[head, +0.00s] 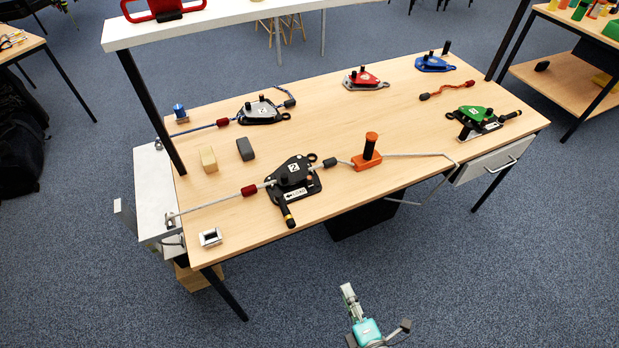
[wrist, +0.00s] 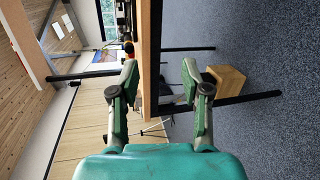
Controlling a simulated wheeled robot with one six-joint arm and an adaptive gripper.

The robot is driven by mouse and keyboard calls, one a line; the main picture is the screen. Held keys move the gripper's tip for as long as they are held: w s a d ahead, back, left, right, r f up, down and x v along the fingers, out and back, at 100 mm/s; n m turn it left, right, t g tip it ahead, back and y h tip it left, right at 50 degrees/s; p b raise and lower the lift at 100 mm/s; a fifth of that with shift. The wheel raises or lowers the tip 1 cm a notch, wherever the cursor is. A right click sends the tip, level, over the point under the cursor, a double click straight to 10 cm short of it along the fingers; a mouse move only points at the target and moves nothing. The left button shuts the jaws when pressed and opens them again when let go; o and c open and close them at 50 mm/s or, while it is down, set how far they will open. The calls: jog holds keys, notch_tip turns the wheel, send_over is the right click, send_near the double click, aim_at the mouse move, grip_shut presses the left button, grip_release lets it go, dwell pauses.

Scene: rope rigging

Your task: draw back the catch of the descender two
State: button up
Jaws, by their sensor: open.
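Descender two is the black device with a white "2" label (head: 293,170) near the front edge of the table in the head view. My gripper (head: 349,294) is low in the head view, in front of the table and well apart from the descender. In the wrist view my gripper (wrist: 162,82) is open and empty, facing the table edge.
On the table (head: 400,110) are an orange block with a black post (head: 367,157), a green descender (head: 476,121), red and blue devices, and another black device (head: 262,111). Floor in front is clear.

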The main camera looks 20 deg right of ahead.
jog(key=w+n+t+h, duration=0.1)
jog(key=w+n, duration=0.7)
jog(key=w, duration=0.6)
jog(key=n+t+h, duration=0.1)
jog(key=n+h, duration=0.1)
jog(key=n, duration=0.5)
send_near(310, 181)
jog(key=shift+w+d+f, duration=0.1)
jog(key=shift+w+d, duration=0.05)
jog(key=shift+w, duration=0.05)
jog(key=w, duration=0.3)
jog(key=w+d, duration=0.1)
jog(key=w, duration=0.6)
jog(key=shift+w+d, duration=0.25)
jog(key=shift+w, duration=0.05)
grip_shut()
